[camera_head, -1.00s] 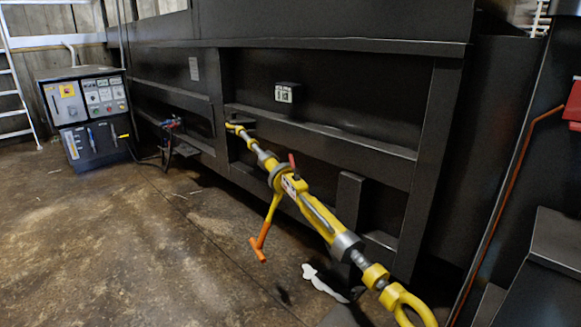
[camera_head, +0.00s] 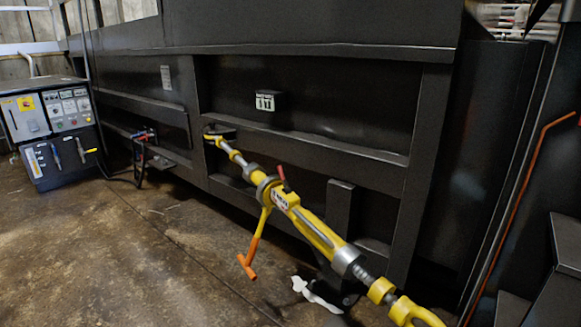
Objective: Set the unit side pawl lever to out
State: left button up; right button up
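A yellow turnbuckle-like unit (camera_head: 310,225) runs diagonally along the side of the dark compactor, from an upper hook end (camera_head: 213,137) to a yellow eye at the lower right (camera_head: 412,312). A small red lever (camera_head: 282,175) sticks up from the ratchet collar near its middle; it looks like the pawl lever, but its exact setting is too small to tell. A yellow handle with an orange T-shaped grip (camera_head: 247,262) hangs down from the collar. Neither of my grippers shows in this view.
A grey control box (camera_head: 50,128) with switches stands at the left. The dark compactor wall (camera_head: 320,100) fills the back. A white scrap (camera_head: 315,292) lies on the floor below the unit. The brown concrete floor (camera_head: 130,260) at the front left is clear.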

aim_at(287, 190)
jog(key=i+j+z, duration=0.7)
jog(key=j, duration=0.2)
jog(key=i+j+z, duration=0.2)
jog(key=j, duration=0.15)
jog(key=j+z, duration=0.25)
jog(key=j, duration=0.15)
jog(key=i+j+z, duration=0.2)
jog(key=j, duration=0.25)
jog(key=j+z, duration=0.25)
jog(key=j, duration=0.15)
